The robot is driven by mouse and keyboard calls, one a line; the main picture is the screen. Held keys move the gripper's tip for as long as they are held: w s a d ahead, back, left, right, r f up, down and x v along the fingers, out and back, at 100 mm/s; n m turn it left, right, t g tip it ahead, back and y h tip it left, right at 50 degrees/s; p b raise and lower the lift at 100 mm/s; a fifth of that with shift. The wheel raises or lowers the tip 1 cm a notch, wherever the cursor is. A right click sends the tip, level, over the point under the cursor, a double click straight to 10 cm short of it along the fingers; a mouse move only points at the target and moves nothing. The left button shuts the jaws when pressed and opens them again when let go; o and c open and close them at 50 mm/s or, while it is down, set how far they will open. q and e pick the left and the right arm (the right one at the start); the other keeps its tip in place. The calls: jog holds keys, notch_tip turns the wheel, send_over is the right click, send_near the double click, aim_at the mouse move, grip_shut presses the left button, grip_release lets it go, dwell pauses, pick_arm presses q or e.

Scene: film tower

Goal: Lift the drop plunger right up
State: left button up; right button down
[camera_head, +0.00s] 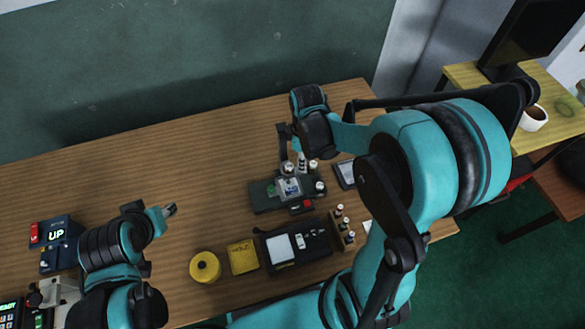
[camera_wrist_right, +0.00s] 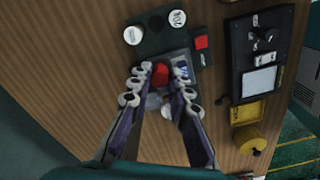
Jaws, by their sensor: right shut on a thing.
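In the right wrist view, a red knob (camera_wrist_right: 160,75), apparently the top of the drop plunger, sits between the fingertips of my right gripper (camera_wrist_right: 158,78). The fingers are shut on it. Below it are a clear part and the dark base (camera_wrist_right: 155,45) of the device. In the head view my right gripper (camera_head: 290,160) reaches down at the back of the dark device base (camera_head: 263,197); the knob cannot be made out there. How far the plunger is raised cannot be told. My left gripper (camera_head: 166,211) is over the table at the left, away from the device; its jaw opening is unclear.
White-capped pieces (camera_head: 320,187) and a red block (camera_head: 308,204) are on the device. A black case (camera_head: 313,243), a small bottle rack (camera_head: 341,229), a yellow box (camera_head: 243,257) and a yellow spool (camera_head: 205,267) stand in front. An UP box (camera_head: 60,236) is at left. The table's back left is clear.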

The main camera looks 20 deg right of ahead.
notch_tip(320, 180, up, 10)
jog(key=p, duration=0.7)
jog(key=c, duration=1.5)
grip_release()
jog(key=shift+f, duration=0.2)
notch_tip(320, 180, up, 5)
jog(key=p, duration=0.4)
